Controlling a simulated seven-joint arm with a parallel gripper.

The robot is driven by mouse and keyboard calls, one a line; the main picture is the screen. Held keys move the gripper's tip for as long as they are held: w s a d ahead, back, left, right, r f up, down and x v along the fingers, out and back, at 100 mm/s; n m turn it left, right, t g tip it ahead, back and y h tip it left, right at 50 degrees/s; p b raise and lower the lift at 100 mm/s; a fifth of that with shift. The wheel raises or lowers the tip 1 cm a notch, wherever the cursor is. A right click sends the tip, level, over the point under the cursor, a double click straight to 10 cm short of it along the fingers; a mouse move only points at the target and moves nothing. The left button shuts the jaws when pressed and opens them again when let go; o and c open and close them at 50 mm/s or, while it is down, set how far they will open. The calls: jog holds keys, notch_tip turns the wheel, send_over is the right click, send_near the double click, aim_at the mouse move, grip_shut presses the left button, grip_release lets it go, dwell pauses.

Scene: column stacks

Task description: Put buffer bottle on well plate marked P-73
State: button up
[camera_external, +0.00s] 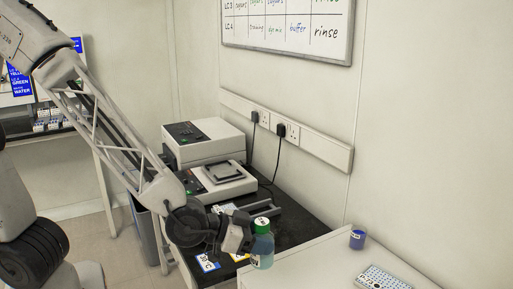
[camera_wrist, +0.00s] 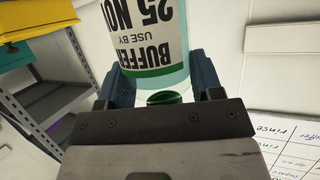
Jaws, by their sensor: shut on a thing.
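The buffer bottle (camera_external: 263,250) has a green cap and blue-green contents. In the wrist view its label reads "BUFFER" (camera_wrist: 148,45), seen upside down. My gripper (camera_external: 250,238) is shut on the bottle, with one dark finger on each side of it in the wrist view. In the external view the bottle is upright at the edge between the dark bench and the white bench; I cannot tell its exact height. A pale well plate (camera_external: 383,278) with blue wells lies on the white bench at the lower right. Its marking is not readable. The gripper is apart from it, to the left.
White lab instruments (camera_external: 225,183) and a grey rack sit on the dark bench (camera_external: 290,225). Blue-white and yellow cards lie near my gripper. The white bench between bottle and plate is clear.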

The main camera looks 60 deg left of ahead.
jog(key=w+d+n+y, duration=0.1)
jog(key=w+d, duration=0.8)
jog(key=w, duration=0.3)
jog(key=shift+d+r+y, duration=0.2)
jog(key=shift+r+y, duration=0.05)
jog(key=shift+y, duration=0.05)
jog(key=shift+w, duration=0.1)
jog(key=w+d+f, duration=0.1)
jog(key=w+d, duration=0.7)
jog(key=w, duration=0.5)
jog(key=shift+w+f, duration=0.25)
jog(key=shift+w, duration=0.05)
jog(key=shift+d, duration=0.1)
jog(key=shift+f, duration=1.75)
jog(key=shift+f, duration=0.1)
jog(key=o, duration=1.1)
jog(key=shift+c, duration=0.2)
